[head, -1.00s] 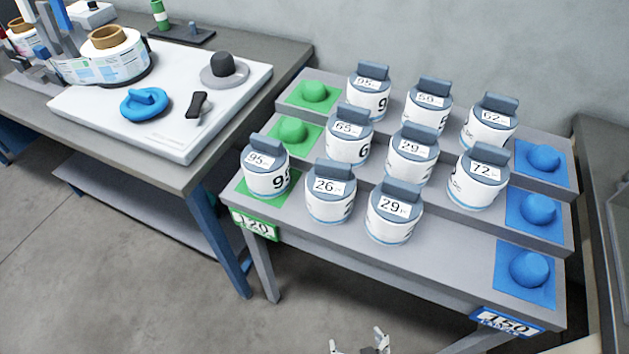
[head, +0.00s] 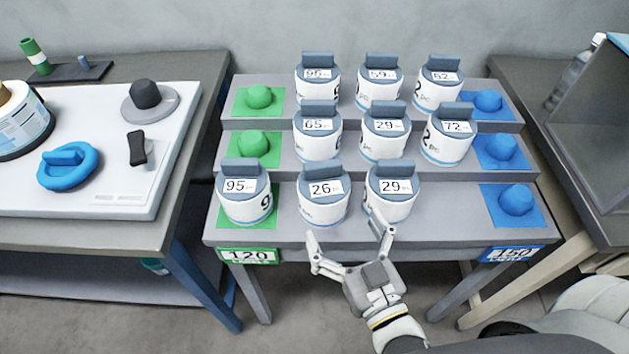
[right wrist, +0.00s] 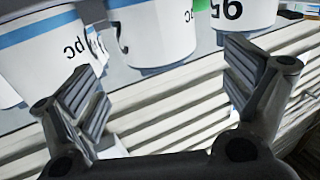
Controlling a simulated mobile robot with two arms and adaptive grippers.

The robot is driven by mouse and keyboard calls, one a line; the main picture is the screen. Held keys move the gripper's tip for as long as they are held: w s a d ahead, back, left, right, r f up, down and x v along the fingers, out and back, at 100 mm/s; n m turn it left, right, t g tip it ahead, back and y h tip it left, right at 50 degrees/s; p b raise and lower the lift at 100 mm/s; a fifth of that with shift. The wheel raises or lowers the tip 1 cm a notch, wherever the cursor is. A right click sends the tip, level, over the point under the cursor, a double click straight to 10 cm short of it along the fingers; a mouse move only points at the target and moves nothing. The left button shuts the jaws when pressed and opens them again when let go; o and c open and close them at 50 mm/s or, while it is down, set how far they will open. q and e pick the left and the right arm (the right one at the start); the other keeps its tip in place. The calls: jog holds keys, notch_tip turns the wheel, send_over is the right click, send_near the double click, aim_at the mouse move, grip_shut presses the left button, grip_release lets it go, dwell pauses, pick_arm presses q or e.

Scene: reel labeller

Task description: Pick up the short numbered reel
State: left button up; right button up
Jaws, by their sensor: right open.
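White reels with grey-blue tops and number labels stand in three rows on a stepped grey rack (head: 270,229). The front row holds reel 95 (head: 240,208), partly on a green pad, reel 26 (head: 324,211) and reel 29 (head: 402,206). The middle row holds reel 65 (head: 317,145), another 29 (head: 385,149) and reel 72 (head: 445,147). The back row has several more, including reel 62 (head: 437,92). My right gripper (head: 350,243) is open and empty, just in front of reels 26 and 29. The right wrist view shows its spread fingers (right wrist: 163,88) below the reels. My left gripper is out of view.
Green pads with knobs (head: 258,98) line the rack's left side, blue ones (head: 514,200) its right. Signs read 120 (head: 249,255) and 150 (head: 511,254). A workbench (head: 150,232) stands left, another table (head: 522,85) right. The rack's front strip is clear.

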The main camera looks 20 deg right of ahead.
aim_at(324, 181)
jog(key=shift+w, duration=0.6)
jog(key=shift+w+r+p, duration=0.15)
jog(key=shift+w+p, duration=0.15)
jog(key=shift+w+r, duration=0.15)
jog(key=shift+w, duration=0.15)
jog(key=shift+w+a+p, duration=0.1)
jog(key=shift+w+p, duration=0.25)
jog(key=shift+w, duration=0.5)
jog(key=shift+w+f, duration=0.2)
jog(key=shift+w, duration=0.15)
jog(key=shift+w+r, duration=0.15)
jog(key=shift+w, duration=0.1)
jog(key=w, duration=0.1)
jog(key=w+p, duration=0.2)
jog(key=w, duration=0.1)
jog(key=shift+a+r, duration=0.15)
jog(key=shift+r, duration=0.15)
jog(key=shift+w+f, duration=0.1)
jog(key=shift+w, duration=0.25)
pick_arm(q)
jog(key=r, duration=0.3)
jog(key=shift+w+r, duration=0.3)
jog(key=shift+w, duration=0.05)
